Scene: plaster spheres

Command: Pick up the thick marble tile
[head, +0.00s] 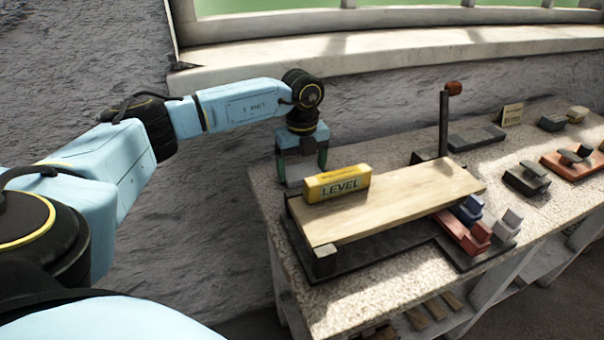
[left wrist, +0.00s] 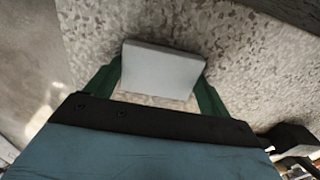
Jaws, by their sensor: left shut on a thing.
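The thick marble tile (left wrist: 160,72) is a plain pale grey block. In the left wrist view it sits between the two green fingers of my left gripper (left wrist: 155,88), which press on its two short ends. In the head view my left gripper (head: 302,167) points down at the left end of the stone-topped bench, behind the yellow level. The tile (head: 298,173) shows only partly there, between the fingers. I cannot tell whether its underside touches the bench. My right gripper is not in view.
A yellow level (head: 337,184) lies on a wooden board (head: 395,205) just in front of my left gripper. A dark post (head: 443,125) with a red top stands behind the board. Red and blue blocks (head: 468,211) and other dark pieces (head: 527,178) occupy the right. The wall is close behind.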

